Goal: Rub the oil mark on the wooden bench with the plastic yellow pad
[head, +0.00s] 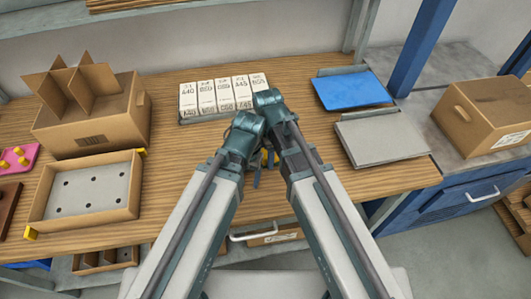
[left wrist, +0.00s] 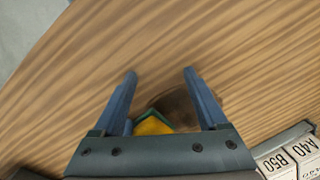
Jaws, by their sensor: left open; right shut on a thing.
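The yellow pad (left wrist: 153,126) shows in the left wrist view low between my left fingers, with a green edge and partly hidden by the gripper body. In the head view only a small bit of yellow shows between my arms, at my right gripper (head: 268,160), which is shut on the pad and mostly hidden. A dark brown smudge, the oil mark (left wrist: 180,106), lies on the wooden bench (left wrist: 90,60) just beside the pad. My left gripper (left wrist: 157,76) is open, with nothing held between its fingertips, over the bench. In the head view my arms hide the mark.
A row of white labelled boxes (head: 222,93) stands behind my arms. A cardboard tray (head: 88,193) and divided carton (head: 95,120) are at left. A blue panel (head: 350,90) and grey plate (head: 382,138) lie at right. Bare wood shows on both sides of my arms.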

